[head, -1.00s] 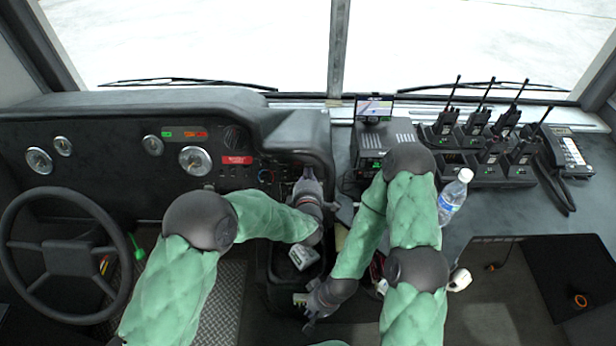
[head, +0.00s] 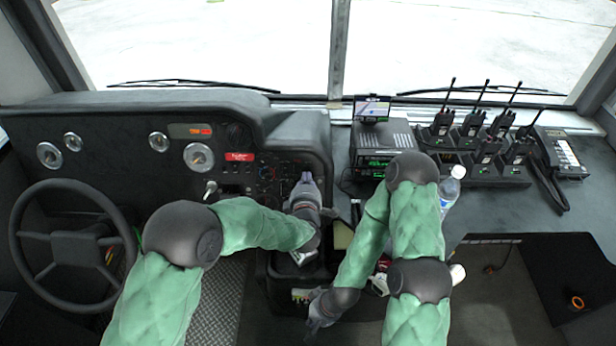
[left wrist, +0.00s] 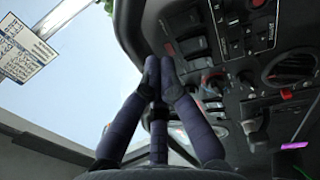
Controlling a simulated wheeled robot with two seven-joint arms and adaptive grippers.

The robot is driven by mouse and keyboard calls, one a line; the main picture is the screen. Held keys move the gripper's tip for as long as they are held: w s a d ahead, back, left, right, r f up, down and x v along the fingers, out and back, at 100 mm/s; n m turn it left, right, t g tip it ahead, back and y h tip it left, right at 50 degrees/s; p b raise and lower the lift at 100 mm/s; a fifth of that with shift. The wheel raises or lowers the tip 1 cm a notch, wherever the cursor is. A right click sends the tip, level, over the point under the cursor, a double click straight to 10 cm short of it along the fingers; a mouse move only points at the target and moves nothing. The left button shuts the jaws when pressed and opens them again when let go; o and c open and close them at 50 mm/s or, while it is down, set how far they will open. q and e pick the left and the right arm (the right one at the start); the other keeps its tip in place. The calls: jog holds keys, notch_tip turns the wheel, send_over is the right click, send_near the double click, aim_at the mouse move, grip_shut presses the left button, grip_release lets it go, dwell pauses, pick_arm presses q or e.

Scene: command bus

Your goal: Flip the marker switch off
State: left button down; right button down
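My left gripper (head: 305,179) is at the centre of the dashboard, in front of the switch panel (head: 268,172). In the left wrist view its fingers (left wrist: 158,68) are drawn together with nothing visible between them. They point toward black rocker switches (left wrist: 192,46) beside a small red label (left wrist: 168,48). I cannot read which switch is the marker switch, and cannot tell whether the fingertips touch the panel. My right gripper (head: 316,315) hangs low beside the centre console; its finger opening is unclear.
A steering wheel (head: 70,245) is at the left. A radio unit (head: 382,140) with a small screen (head: 372,108) stands right of centre. A water bottle (head: 450,190) and several handheld radios (head: 472,122) are on the right counter. A red label (head: 240,157) marks the dashboard.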

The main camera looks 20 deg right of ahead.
pick_arm(q)
jog(key=r+p+v, duration=0.1)
jog(key=v, duration=0.6)
jog(key=shift+r+p, duration=0.35)
jog(key=shift+w+d, duration=0.1)
jog(key=shift+w, duration=0.1)
